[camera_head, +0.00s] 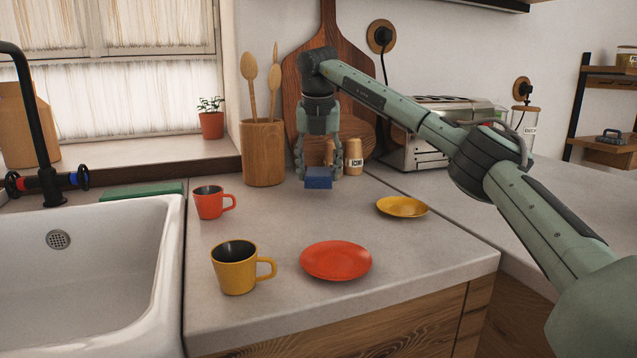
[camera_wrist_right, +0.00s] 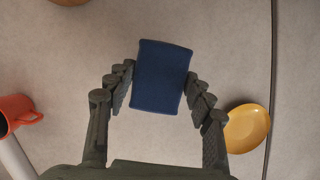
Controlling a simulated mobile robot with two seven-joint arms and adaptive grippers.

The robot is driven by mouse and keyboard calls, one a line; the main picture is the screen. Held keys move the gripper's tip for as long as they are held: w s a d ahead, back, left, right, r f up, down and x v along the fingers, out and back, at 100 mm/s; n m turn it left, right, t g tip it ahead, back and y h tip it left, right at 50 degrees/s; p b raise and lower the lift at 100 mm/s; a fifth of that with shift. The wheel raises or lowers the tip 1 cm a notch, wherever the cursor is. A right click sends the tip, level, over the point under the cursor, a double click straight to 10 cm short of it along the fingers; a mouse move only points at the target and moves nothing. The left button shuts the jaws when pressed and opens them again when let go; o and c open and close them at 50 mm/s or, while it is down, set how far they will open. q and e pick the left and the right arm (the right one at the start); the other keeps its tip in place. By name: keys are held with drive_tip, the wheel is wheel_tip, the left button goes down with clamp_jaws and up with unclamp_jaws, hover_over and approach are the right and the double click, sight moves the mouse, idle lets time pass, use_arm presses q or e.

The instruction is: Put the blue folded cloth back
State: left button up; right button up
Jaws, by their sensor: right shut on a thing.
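The blue folded cloth (camera_head: 318,178) is a small dark-blue block between the fingers of my right gripper (camera_head: 318,172). In the right wrist view the cloth (camera_wrist_right: 163,76) sits between the two fingers of the right gripper (camera_wrist_right: 160,92), which is shut on it. The head view shows the gripper pointing down with the cloth near the counter, in front of the wooden cutting board (camera_head: 310,95). I cannot tell whether the cloth touches the counter. My left gripper is not in view.
An orange mug (camera_head: 208,203), a yellow mug (camera_head: 232,270), an orange plate (camera_head: 336,260) and a yellow plate (camera_head: 402,207) stand on the counter. Behind are a wooden utensil pot (camera_head: 263,155), small shakers (camera_head: 354,158) and a toaster (camera_head: 420,150). A white sink (camera_head: 80,270) lies left.

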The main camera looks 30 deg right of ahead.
sight(318, 173)
drive_tip(key=shift+f, duration=1.7)
drive_tip(key=o, duration=1.1)
drive_tip(key=shift+f, duration=0.1)
drive_tip(key=v, duration=1.2)
